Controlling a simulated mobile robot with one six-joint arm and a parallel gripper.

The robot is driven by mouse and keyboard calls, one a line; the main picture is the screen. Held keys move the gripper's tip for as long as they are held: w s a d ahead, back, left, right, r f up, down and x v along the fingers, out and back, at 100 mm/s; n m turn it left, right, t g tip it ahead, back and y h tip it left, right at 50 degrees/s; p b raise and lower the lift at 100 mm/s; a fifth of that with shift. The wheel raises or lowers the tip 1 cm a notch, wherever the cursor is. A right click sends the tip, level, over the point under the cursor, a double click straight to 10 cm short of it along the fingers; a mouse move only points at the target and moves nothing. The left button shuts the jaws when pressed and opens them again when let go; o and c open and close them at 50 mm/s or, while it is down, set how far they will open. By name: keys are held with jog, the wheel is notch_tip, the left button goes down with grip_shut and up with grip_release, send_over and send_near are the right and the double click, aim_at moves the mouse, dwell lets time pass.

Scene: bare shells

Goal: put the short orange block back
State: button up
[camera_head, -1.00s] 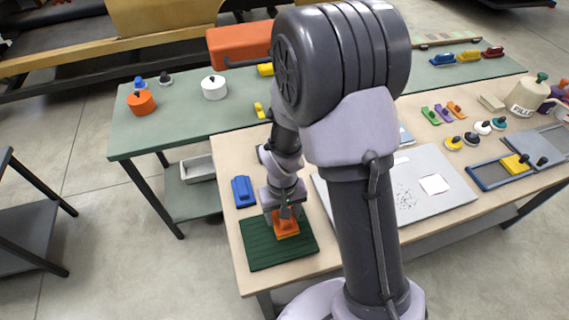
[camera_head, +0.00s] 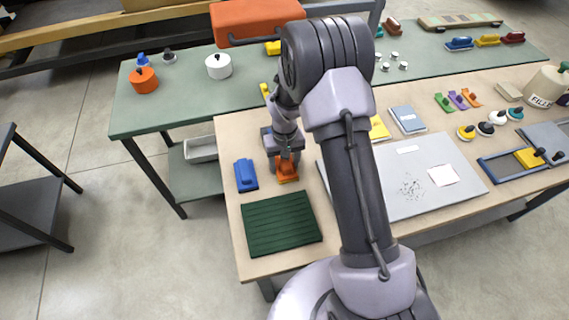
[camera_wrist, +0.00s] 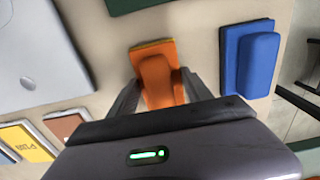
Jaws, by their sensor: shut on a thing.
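The short orange block (camera_head: 287,169) is between the jaws of my gripper (camera_head: 286,160), over the wooden tabletop just right of the blue block (camera_head: 246,176). In the wrist view the orange block (camera_wrist: 155,62) has a narrower raised grip on a wider base with a yellowish edge. My gripper (camera_wrist: 154,90) is shut on that grip, one finger on each side. The blue block (camera_wrist: 258,62) lies apart from it, to the right in the wrist view. I cannot tell whether the orange block touches the table.
The dark green ribbed mat (camera_head: 281,226) lies bare at the table's near left corner. A grey board (camera_head: 414,186) lies to the right, partly behind my arm. Yellow and blue cards (camera_head: 408,119) lie beyond it. A green table (camera_head: 190,100) stands behind.

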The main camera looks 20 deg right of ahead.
jog(key=shift+r, duration=0.1)
jog(key=o, duration=1.4)
jog(key=shift+o, duration=0.2)
